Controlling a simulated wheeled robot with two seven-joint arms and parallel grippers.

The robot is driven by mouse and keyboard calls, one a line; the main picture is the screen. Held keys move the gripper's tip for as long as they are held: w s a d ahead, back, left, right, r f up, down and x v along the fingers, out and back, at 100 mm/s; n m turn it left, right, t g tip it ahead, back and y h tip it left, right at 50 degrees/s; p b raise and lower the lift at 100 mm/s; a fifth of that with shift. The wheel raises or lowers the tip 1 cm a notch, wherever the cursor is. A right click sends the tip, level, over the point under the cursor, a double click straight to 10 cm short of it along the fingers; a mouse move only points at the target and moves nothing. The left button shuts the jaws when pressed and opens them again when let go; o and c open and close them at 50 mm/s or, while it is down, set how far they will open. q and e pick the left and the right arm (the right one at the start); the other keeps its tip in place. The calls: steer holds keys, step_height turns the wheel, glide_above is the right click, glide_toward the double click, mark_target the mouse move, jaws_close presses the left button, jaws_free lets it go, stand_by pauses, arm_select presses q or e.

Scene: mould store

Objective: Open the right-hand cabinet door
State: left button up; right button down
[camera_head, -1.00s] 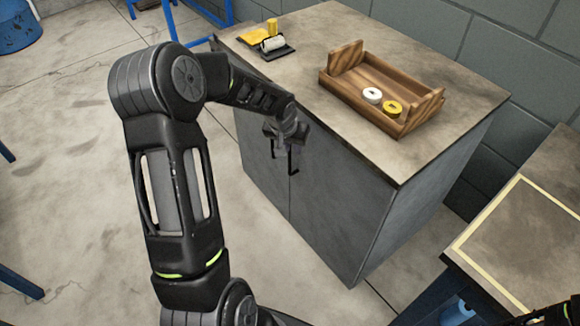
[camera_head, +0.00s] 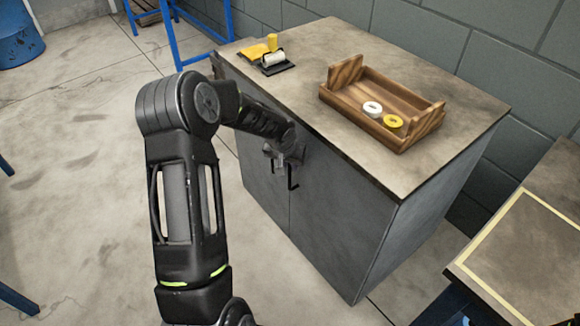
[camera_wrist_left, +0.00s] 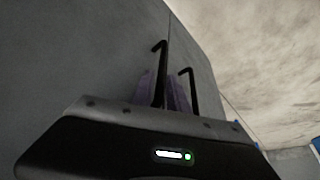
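The grey cabinet (camera_head: 340,215) stands with its doors shut, a dark seam between them. The right-hand door (camera_head: 325,220) carries a black bar handle (camera_head: 293,178). My left gripper (camera_head: 282,160) is at the handles, close to the door front. In the left wrist view the right-hand door's handle (camera_wrist_left: 161,75) stands between the two purplish fingers (camera_wrist_left: 162,93), which look open around it; I cannot tell whether they touch it. The left-hand door's handle (camera_wrist_left: 190,92) is just to the right, outside the fingers. My wrist partly hides the handles in the head view. My right gripper is not in view.
On the cabinet top are a wooden tray (camera_head: 340,97) with a white ring and a yellow ring, and yellow items beside a roller (camera_head: 273,60). A bench (camera_head: 525,240) with a pale yellow border stands at the right. The floor before the doors is clear.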

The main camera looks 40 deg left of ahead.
arm_select(q)
steer(key=shift+w+a+f, duration=0.1)
steer(key=shift+w+f, duration=0.1)
steer(key=shift+f, duration=0.4)
jaws_close()
stand_by(1.1)
